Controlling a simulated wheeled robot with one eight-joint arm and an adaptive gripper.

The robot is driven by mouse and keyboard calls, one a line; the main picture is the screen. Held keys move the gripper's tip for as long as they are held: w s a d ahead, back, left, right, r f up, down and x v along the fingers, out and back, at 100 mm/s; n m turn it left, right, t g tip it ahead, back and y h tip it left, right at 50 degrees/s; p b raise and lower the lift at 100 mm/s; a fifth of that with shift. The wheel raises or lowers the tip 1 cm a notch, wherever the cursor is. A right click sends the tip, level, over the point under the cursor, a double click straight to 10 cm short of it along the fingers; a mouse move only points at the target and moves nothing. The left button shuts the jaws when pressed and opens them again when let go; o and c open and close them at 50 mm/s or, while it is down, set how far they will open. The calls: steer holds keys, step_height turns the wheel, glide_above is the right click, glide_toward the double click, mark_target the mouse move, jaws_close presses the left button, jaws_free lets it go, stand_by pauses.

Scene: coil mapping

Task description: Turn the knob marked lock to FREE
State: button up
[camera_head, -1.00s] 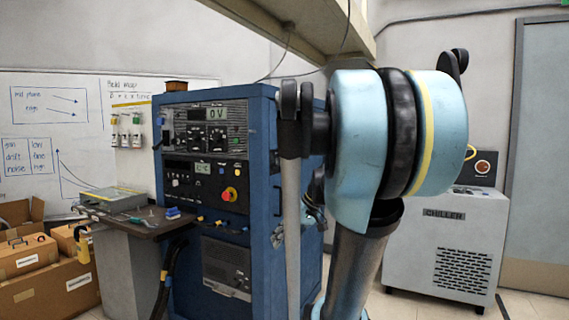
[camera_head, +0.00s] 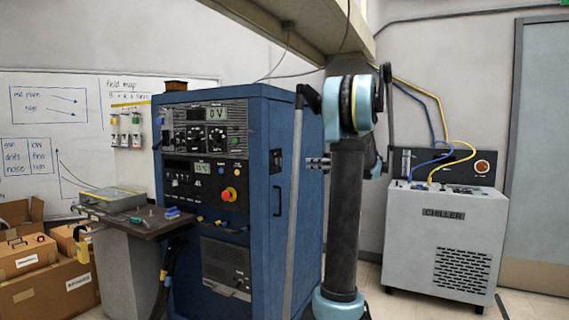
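The knob marked lock cannot be picked out, as no such marking is legible. The blue instrument rack (camera_head: 262,200) stands left of centre. Its front holds an upper panel with a display reading 0 V (camera_head: 216,113) and several dark knobs (camera_head: 193,138). A lower panel has a second small display (camera_head: 202,167), small controls and a red knob on a yellow base (camera_head: 229,194). My arm stands upright right of the rack. A small dark and silver part, which looks like my gripper (camera_head: 317,163), points left beside the rack's right side. Its finger opening is too small to tell.
A side table (camera_head: 150,228) with a grey box (camera_head: 112,198) and small tools stands left of the rack. Cardboard boxes (camera_head: 30,262) lie at far left. A chiller (camera_head: 445,240) with blue and yellow hoses stands right. An overhead beam (camera_head: 300,22) crosses above.

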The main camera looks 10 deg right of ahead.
mark_target(279, 161)
steer(key=w+d+r+x, duration=0.1)
steer(key=w+r+x, duration=0.1)
steer(key=x, duration=1.4)
steer(key=shift+w+d+n+t+y, duration=0.2)
steer(key=shift+d+n+t+y, duration=0.1)
steer(key=shift+t, duration=0.1)
steer(key=shift+r, duration=0.15)
jaws_close()
